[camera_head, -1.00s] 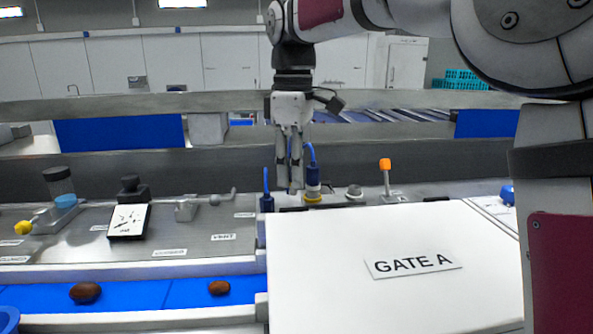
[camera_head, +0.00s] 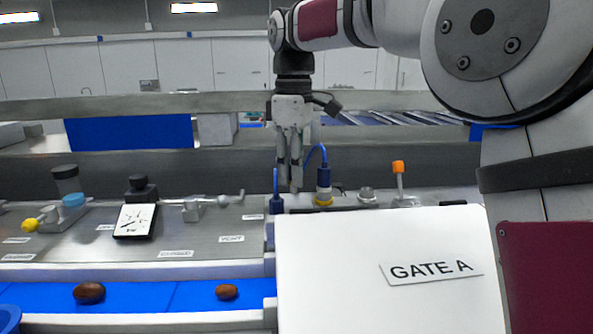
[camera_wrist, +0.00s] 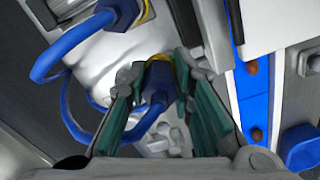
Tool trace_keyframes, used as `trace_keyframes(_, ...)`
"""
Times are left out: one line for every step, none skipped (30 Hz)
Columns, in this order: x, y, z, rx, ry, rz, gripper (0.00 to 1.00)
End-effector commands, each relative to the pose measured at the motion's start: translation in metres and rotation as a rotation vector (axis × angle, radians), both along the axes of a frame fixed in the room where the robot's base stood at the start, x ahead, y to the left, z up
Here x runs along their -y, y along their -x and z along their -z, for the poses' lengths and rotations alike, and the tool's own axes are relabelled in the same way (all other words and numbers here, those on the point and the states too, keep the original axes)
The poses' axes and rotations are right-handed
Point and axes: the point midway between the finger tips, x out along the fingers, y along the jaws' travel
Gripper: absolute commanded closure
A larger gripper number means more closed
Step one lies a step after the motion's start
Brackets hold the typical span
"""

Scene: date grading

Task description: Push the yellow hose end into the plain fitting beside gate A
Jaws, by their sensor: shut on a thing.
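My gripper (camera_head: 290,188) points down behind the white gate A panel (camera_head: 350,270). In the wrist view (camera_wrist: 157,82) its fingers are shut on a blue hose end with a yellow ring, the yellow hose end (camera_wrist: 154,88). In the head view I cannot make out the held end clearly at the fingertips. A blue connector with a yellow base (camera_head: 323,186) stands just right of my fingers, and a blue hose curves from its top. A small grey fitting (camera_head: 367,195) stands farther right; I cannot tell whether it is the plain fitting.
An orange-topped lever (camera_head: 398,170) stands at the right. A blue part (camera_head: 276,204) is close left of my fingers. Dates (camera_head: 90,292) lie on the blue belt (camera_head: 150,296) in front. The steel deck at left carries a black-framed card (camera_head: 135,220) and a yellow knob (camera_head: 30,225).

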Motion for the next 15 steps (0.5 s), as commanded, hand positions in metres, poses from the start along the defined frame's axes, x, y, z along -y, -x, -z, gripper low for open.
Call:
trace_keyframes(-0.001,-0.003,0.002,-0.001,0.0,0.0,1.0)
trace_keyframes(-0.002,-0.004,0.002,-0.001,0.0,0.0,1.0)
trace_keyframes(-0.002,-0.005,0.003,-0.001,0.0,0.0,1.0)
trace_keyframes(-0.003,-0.007,0.003,-0.001,0.0,0.0,1.0)
trace_keyframes(-0.003,-0.008,0.003,-0.001,0.0,0.0,1.0)
trace_keyframes(-0.004,-0.009,0.004,-0.001,0.0,0.0,1.0)
trace_keyframes(-0.004,-0.01,0.004,-0.001,0.0,0.0,1.0)
trace_keyframes(-0.005,-0.011,0.005,-0.001,0.001,0.0,1.0)
trace_keyframes(-0.006,-0.013,0.005,-0.001,0.001,0.0,1.0)
trace_keyframes(-0.006,-0.014,0.006,-0.001,0.001,0.0,1.0)
trace_keyframes(-0.006,-0.016,0.006,-0.001,0.001,0.0,1.0)
trace_keyframes(-0.007,-0.017,0.007,-0.001,0.001,0.0,1.0)
trace_keyframes(-0.008,-0.019,0.007,-0.001,0.001,-0.001,1.0)
trace_keyframes(-0.008,-0.02,0.008,-0.001,0.001,-0.001,1.0)
trace_keyframes(-0.009,-0.021,0.008,-0.001,0.001,-0.001,1.0)
